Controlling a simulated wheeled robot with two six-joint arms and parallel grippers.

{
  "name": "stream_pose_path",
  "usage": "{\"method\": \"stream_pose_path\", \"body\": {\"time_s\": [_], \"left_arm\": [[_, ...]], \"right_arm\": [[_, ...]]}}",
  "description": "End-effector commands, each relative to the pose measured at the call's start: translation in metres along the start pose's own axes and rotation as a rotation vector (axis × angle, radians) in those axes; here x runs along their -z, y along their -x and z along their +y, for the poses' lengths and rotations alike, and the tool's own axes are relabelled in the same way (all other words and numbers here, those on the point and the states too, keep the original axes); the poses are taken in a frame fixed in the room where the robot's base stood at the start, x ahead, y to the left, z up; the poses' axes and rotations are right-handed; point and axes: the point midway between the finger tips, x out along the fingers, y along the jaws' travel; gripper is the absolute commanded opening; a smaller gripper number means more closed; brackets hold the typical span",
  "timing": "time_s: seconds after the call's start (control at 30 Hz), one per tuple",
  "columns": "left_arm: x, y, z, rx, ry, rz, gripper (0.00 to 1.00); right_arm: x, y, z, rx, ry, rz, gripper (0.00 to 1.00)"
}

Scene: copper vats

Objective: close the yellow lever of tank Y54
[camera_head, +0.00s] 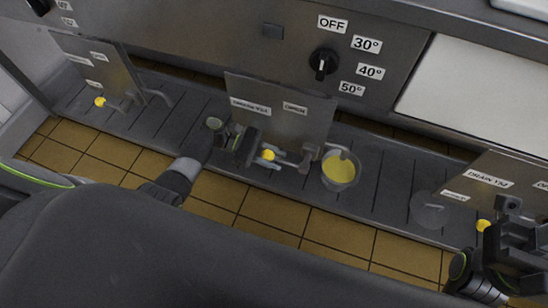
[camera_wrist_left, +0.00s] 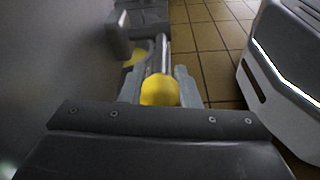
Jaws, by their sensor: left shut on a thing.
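A yellow lever knob (camera_head: 268,155) sits below the middle metal panel (camera_head: 280,112), whose labels are too small to read surely. In the left wrist view the yellow knob (camera_wrist_left: 160,90) lies between the two fingers at the end of a metal rod. My left gripper (camera_head: 256,152) reaches in from the left and is shut on this knob. My right gripper (camera_head: 508,225) is at the right edge, close to another yellow knob (camera_head: 483,225) under a panel labelled DRAIN (camera_head: 490,180). Its fingers are dark and overlapping, so their opening is unclear.
A container with yellow contents (camera_head: 341,170) stands just right of the middle panel. A third yellow knob (camera_head: 100,102) is at the far left. A black dial (camera_head: 323,63) is on the wall above. The tiled floor (camera_head: 300,220) in front is clear.

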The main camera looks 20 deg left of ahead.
Motion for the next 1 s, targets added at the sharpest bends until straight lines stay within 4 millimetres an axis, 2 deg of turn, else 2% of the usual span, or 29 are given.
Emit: {"method": "stream_pose_path", "body": {"time_s": [0.07,0.63,0.67,0.7,0.8,1.0], "left_arm": [[0.0054,-0.0007,-0.0013,-0.003,0.002,-0.022,0.00],[0.0064,-0.0013,-0.0017,-0.011,0.005,-0.057,0.00],[0.0065,-0.0013,-0.0018,-0.011,0.005,-0.057,0.31],[0.0065,-0.0013,-0.0019,-0.011,0.005,-0.057,0.37],[0.0063,-0.0014,-0.0017,-0.011,0.004,-0.057,0.50],[0.0057,-0.0015,-0.0013,-0.011,0.003,-0.058,0.50]], "right_arm": [[-0.0007,0.0048,-0.0006,-0.011,0.007,0.009,0.36],[-0.0014,0.0067,-0.0016,-0.018,0.019,0.014,0.36],[-0.0014,0.0067,-0.0016,-0.018,0.019,0.014,0.36],[-0.0013,0.0067,-0.0015,-0.018,0.019,0.014,0.36],[-0.0014,0.0067,-0.0015,-0.018,0.019,0.014,0.36],[-0.0014,0.0066,-0.0014,-0.018,0.018,0.014,0.36]]}}
